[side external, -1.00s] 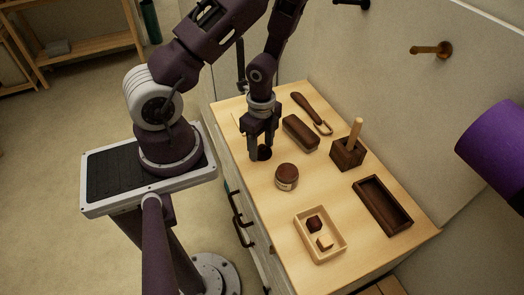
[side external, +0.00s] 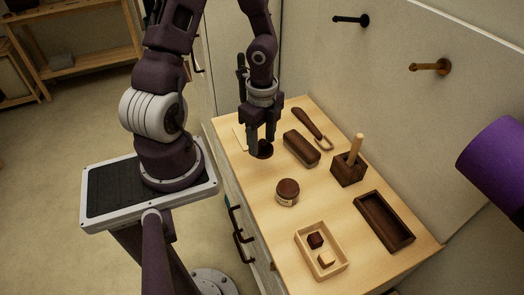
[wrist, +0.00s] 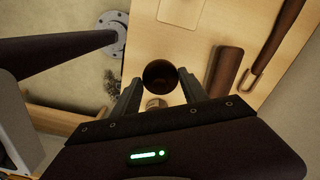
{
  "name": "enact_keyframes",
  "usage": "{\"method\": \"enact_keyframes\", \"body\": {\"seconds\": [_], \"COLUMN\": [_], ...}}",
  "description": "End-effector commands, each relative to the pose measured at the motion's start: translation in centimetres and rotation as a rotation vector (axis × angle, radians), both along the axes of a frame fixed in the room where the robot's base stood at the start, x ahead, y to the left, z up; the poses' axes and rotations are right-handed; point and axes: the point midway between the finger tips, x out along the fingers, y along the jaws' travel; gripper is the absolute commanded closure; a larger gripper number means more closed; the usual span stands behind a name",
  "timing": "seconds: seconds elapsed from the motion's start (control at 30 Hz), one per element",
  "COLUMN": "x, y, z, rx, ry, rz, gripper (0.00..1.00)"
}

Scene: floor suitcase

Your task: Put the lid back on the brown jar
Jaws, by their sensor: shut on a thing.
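The brown jar (side external: 288,196) stands upright on the light wooden top, with a pale label on its side and a dark brown top. My gripper (side external: 262,142) points down, behind and slightly left of the jar in the side view. It is shut on a dark round lid (side external: 266,149). In the wrist view the lid (wrist: 160,75) sits between the tips of my gripper (wrist: 160,80), facing the camera as a dark disc. Part of the jar (wrist: 155,103) seems to show just below it between the fingers; most of it is hidden.
A brush (side external: 301,147), a looped tool (side external: 311,127) and a block with an upright peg (side external: 349,170) stand to the right. An empty dark tray (side external: 384,222) and a pale tray (side external: 342,262) with small blocks lie nearer. Wood around the jar is clear.

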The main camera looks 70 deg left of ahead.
Motion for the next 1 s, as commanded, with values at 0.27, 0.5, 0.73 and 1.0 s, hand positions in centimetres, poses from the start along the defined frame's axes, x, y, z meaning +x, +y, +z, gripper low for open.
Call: {"method": "enact_keyframes", "body": {"seconds": [0.27, 0.5, 0.73, 1.0], "x": [1.2, 2.2, 2.1, 2.1], "y": [-3.1, -10.2, -11.7, -11.6], "z": [2.7, 3.7, 2.8, -0.6], "rx": [0.0, -0.001, -0.003, -0.001], "ry": [-0.001, 0.003, 0.005, 0.006], "rz": [-0.149, -0.469, -0.532, -0.532], "gripper": [0.87, 0.87, 0.87, 0.87]}}
